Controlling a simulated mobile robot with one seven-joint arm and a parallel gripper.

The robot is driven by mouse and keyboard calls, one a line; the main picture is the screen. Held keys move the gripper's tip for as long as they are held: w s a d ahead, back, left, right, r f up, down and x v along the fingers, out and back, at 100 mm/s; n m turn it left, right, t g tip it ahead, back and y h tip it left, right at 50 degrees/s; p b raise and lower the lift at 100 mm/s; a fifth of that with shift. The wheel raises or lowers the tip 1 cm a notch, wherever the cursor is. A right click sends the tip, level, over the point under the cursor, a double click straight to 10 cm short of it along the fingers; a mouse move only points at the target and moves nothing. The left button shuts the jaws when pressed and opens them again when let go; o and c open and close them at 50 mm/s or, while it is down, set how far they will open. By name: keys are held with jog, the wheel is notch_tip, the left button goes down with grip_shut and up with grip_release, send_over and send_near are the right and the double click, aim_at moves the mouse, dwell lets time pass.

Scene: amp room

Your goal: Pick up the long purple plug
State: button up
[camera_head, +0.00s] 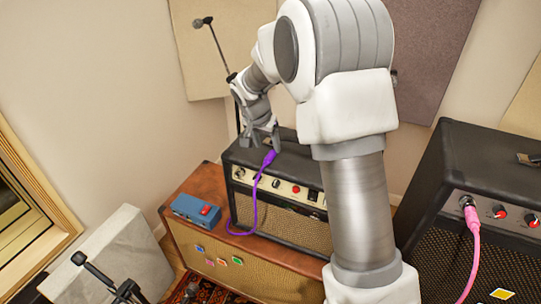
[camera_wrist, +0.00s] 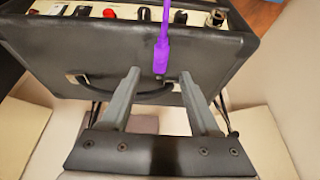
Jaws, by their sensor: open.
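The long purple plug (camera_head: 269,157) lies on top of the black amp head (camera_head: 290,156), its purple cable hanging down over the front panel. In the wrist view the plug (camera_wrist: 161,58) lies on the amp's dark top, pointing toward my gripper. My gripper (camera_wrist: 174,76) is open and empty, with its two grey fingers on either side of the line of the plug. The plug's tip is just beyond the fingertips, slightly left of the middle of the gap. In the head view my gripper (camera_head: 260,141) is at the amp's top, close behind the plug.
The amp head stands on a brown cabinet (camera_head: 185,228), beside a blue pedal box (camera_head: 196,210). A black handle (camera_wrist: 130,95) crosses the amp below the fingers. A larger black amp (camera_head: 490,175) with a pink cable (camera_head: 473,245) stands right. A microphone stand (camera_head: 218,45) rises behind.

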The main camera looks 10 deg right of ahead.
aim_at(270, 155)
jog(key=shift+p+x, duration=0.7)
jog(key=shift+x, duration=1.9)
jog(key=shift+s+a, duration=0.1)
jog(key=shift+s, duration=0.05)
grip_shut()
